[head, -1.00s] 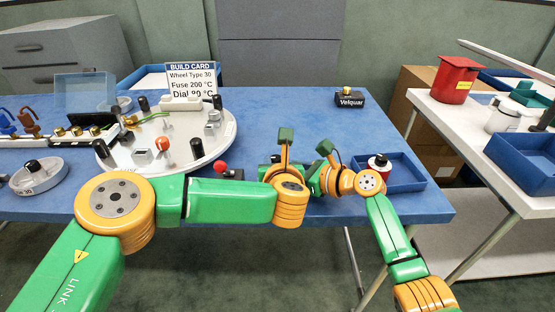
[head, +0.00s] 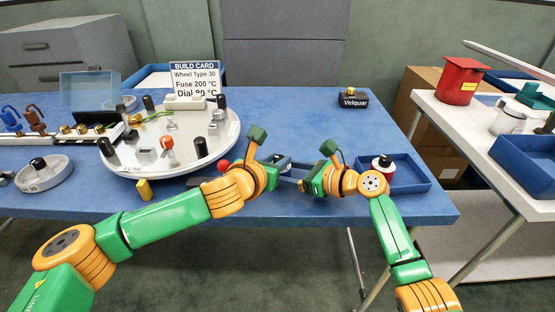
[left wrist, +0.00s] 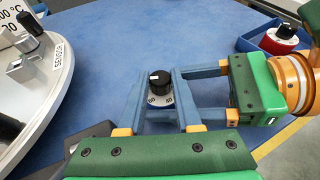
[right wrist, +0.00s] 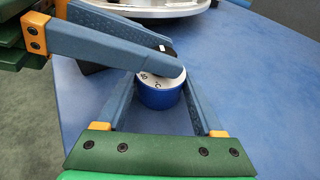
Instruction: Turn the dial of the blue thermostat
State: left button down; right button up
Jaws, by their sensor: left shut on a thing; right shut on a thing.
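The blue thermostat (right wrist: 161,97) stands on the blue table between my grippers, with a white scale on top and a black dial (left wrist: 160,80) bearing a white mark. My right gripper (right wrist: 160,85) has its fingers on both sides of the blue body and is shut on it. My left gripper (left wrist: 163,75) comes in above, with its fingers on both sides of the black dial, shut on it. In the head view the left gripper (head: 283,168) and right gripper (head: 300,183) meet from opposite sides and mostly hide the thermostat. The dial's exact reading is too small to tell.
A round white board (head: 190,162) with several fittings stands at left, close to my left arm. The build card (head: 195,80) stands behind it. A blue tray (head: 415,183) with a red and white piece (head: 382,166) lies beside my right gripper. The back middle of the table is clear.

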pick_arm(q)
jog(key=shift+a+f, duration=0.1)
pick_arm(e)
jog(key=shift+r, duration=0.1)
pick_arm(q)
jog(key=c, duration=0.6)
grip_release()
jog(key=v, duration=1.2)
jog(key=shift+w, duration=0.1)
pick_arm(e)
jog(key=o, duration=1)
jog(key=shift+d, duration=0.1)
